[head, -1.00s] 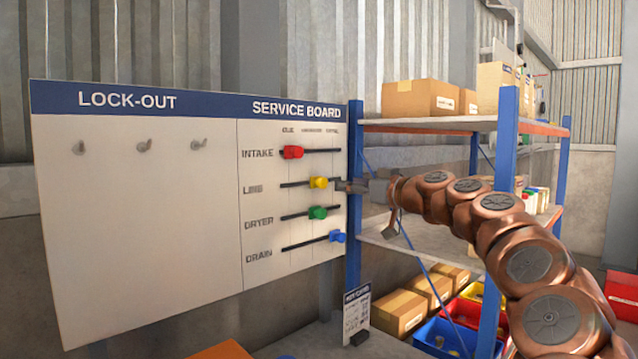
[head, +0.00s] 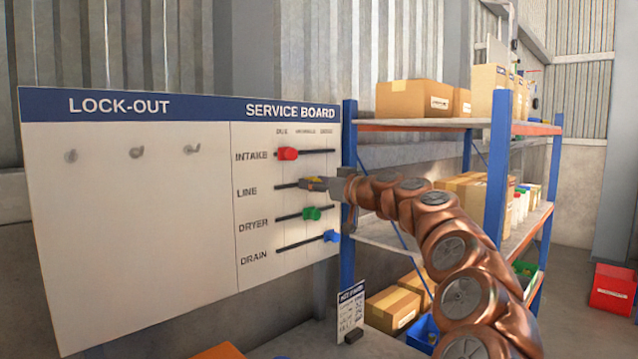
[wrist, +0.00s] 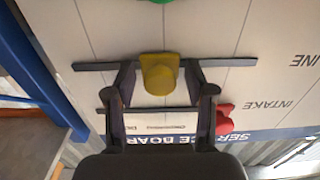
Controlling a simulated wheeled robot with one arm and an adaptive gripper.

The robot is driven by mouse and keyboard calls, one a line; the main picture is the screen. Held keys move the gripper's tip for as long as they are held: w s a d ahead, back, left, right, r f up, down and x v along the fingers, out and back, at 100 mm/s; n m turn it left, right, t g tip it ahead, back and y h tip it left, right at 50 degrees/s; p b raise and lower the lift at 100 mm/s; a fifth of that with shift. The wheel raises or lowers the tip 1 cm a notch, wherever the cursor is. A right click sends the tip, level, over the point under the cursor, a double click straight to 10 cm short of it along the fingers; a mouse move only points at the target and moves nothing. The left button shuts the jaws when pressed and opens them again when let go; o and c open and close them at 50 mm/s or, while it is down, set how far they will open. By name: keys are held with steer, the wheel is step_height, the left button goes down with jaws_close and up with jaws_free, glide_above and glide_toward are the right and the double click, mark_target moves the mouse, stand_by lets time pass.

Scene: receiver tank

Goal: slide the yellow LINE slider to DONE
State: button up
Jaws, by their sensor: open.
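The yellow LINE slider (wrist: 160,72) sits partway along its dark horizontal track on the white service board (head: 180,250). In the wrist view it stands between the two open fingers of my gripper (wrist: 160,80), with a gap on each side. The column headings above the tracks are too small to read surely, so I cannot tell which one is DONE.
The red INTAKE slider (head: 287,153) is above, the green DRYER slider (head: 311,213) and blue DRAIN slider (head: 330,236) below. A blue rack post (head: 349,200) stands close to the board's right edge. A shelf (head: 455,125) with boxes is at right.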

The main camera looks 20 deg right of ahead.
steer(key=shift+c, duration=0.4)
jaws_close()
steer(key=shift+d, duration=0.15)
